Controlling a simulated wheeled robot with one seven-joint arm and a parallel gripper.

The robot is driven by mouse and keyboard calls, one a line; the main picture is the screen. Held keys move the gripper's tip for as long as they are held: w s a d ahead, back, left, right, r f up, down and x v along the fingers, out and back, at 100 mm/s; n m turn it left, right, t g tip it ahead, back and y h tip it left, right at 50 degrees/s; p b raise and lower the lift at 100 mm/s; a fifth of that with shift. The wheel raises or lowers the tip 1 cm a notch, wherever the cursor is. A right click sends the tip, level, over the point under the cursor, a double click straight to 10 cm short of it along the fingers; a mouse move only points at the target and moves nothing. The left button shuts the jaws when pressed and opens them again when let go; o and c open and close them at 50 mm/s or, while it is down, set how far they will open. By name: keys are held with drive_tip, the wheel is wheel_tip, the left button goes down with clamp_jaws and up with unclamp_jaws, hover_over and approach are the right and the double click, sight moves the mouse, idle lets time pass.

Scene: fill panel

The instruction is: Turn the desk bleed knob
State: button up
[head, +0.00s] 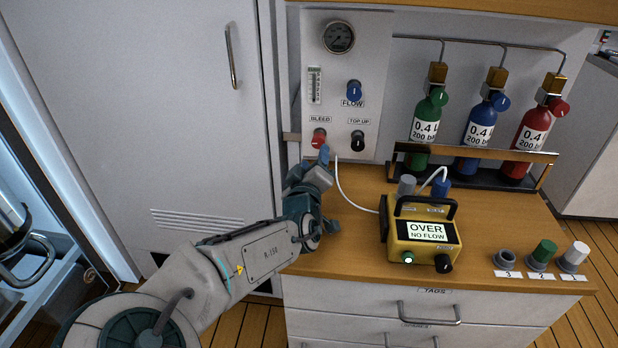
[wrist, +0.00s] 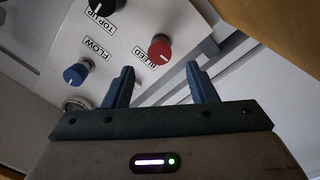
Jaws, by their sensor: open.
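The red bleed knob (head: 319,138) sits at the lower left of the white wall panel (head: 375,60), above its BLEED label in the wrist view's upside-down picture. In the wrist view the red knob (wrist: 160,48) is ahead of the fingertips, between their lines. My gripper (wrist: 158,72) is open and empty, with a blue finger on each side. In the head view my gripper (head: 324,155) is just below the knob, and the arm hides part of it. I see no contact between the fingers and the knob.
The blue flow knob (head: 354,91) and black top-up knob (head: 357,140) are close by on the panel. A yellow meter (head: 422,236) reading OVER, NO FLOW stands on the wooden desk (head: 350,262). A white hose (head: 352,200) runs near my gripper. Gas bottles (head: 478,125) stand at right.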

drive_tip(key=s, duration=0.4)
drive_tip(key=s+p, duration=0.1)
drive_tip(key=s, duration=0.1)
drive_tip(key=shift+s+a, duration=0.3)
drive_tip(key=shift+s+f, duration=0.1)
drive_tip(key=shift+s, duration=0.1)
